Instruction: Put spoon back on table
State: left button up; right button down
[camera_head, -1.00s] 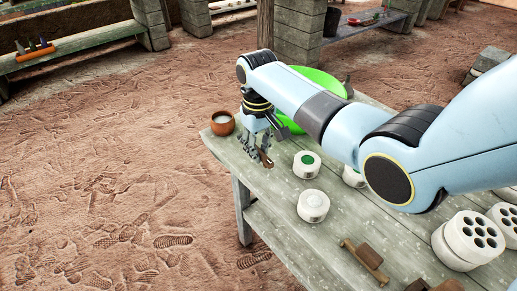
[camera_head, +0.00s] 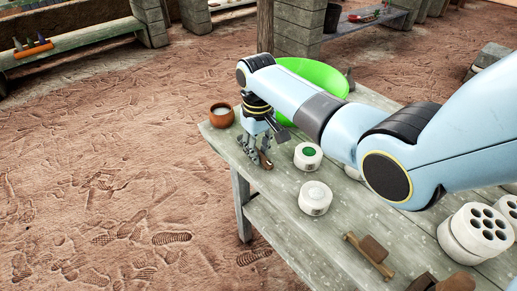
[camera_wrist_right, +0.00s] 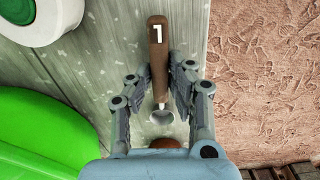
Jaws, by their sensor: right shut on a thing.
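The spoon has a brown wooden handle (camera_wrist_right: 156,48) marked with a white 1 and a small metal bowl end (camera_wrist_right: 161,115). In the wrist view it lies lengthwise between the fingers of my right gripper (camera_wrist_right: 160,85), which is shut on it. In the head view my right gripper (camera_head: 255,155) points down at the table's left corner, and the spoon's brown handle (camera_head: 266,161) shows beside the fingertips. The table (camera_head: 285,205) is pale, weathered wood. I cannot tell whether the spoon touches it. My left gripper is not in view.
A brown cup (camera_head: 221,116) stands at the table corner, left of the gripper. A large green bowl (camera_head: 318,75) is behind my arm. White jars (camera_head: 307,157) (camera_head: 315,198) and a wooden tool (camera_head: 369,258) are to the right. The near-left edge is close by.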

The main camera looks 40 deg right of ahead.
jog(key=shift+f, duration=0.1)
jog(key=c, duration=1.1)
grip_release()
jog(key=shift+c, duration=0.2)
jog(key=shift+o, duration=0.2)
jog(key=o, duration=0.5)
notch_tip(320, 180, up, 6)
jog(key=p, duration=0.6)
jog(key=shift+p, duration=0.3)
